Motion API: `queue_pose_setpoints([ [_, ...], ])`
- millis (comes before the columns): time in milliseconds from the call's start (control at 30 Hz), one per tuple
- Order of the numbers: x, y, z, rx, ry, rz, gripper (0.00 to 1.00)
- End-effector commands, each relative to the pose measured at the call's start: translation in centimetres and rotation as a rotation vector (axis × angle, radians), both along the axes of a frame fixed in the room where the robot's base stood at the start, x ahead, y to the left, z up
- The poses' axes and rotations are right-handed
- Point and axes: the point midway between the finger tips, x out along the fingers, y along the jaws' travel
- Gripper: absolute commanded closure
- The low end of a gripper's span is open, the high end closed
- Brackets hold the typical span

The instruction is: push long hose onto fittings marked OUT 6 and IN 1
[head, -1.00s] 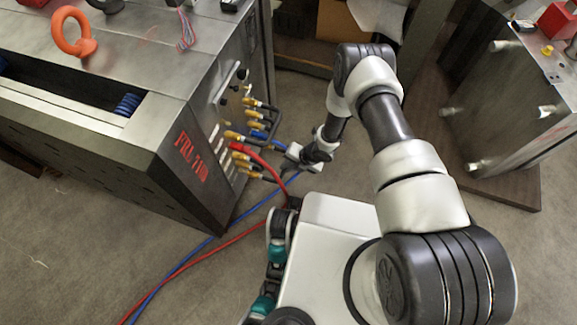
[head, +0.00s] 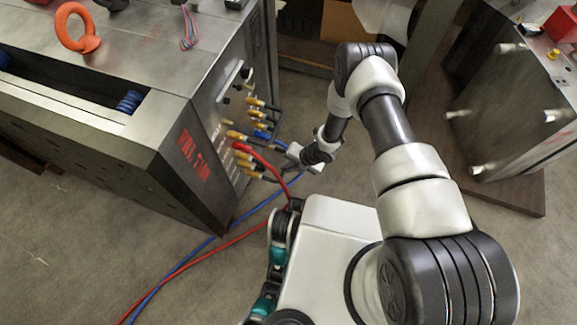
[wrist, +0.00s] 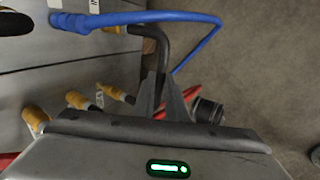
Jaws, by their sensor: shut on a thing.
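The mould base (head: 95,145) stands at left, its side face carrying several brass fittings. Fittings also show at left in the wrist view (wrist: 76,100). My gripper (head: 290,150) is close beside that face, small and partly hidden in the head view. In the wrist view its fingers (wrist: 165,98) are shut on a black hose (wrist: 163,55). That hose bends up to a brass fitting (wrist: 150,32) at the top; I cannot tell how fully it sits on it. Its other end is hidden by the gripper. The OUT 6 and IN 1 marks are not readable.
A blue hose (wrist: 205,40) arcs over the black hose, close to my fingers. A red hose (head: 270,165) runs from the fittings to the floor. Other black hoses (head: 262,176) crowd the face. A second mould block (head: 510,110) stands at right; floor lies between.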

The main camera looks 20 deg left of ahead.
Motion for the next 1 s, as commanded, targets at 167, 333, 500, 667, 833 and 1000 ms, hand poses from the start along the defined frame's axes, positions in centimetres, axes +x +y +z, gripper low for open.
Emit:
queue_pose_setpoints([
  [167, 0.1, 0.4, -0.1, 0.003, -0.002, 0.0, 1.0],
  [333, 0.1, 0.6, 0.0, 0.005, 0.0, 0.0, 1.0],
  [500, 0.1, 0.6, 0.0, 0.005, 0.0, -0.001, 1.0],
  [667, 0.1, 0.7, 0.0, 0.005, 0.0, 0.0, 1.0],
  [833, 0.1, 1.1, 0.0, 0.008, 0.0, -0.001, 1.0],
  [1000, 0.1, 1.4, 0.0, 0.009, 0.0, -0.001, 1.0],
])
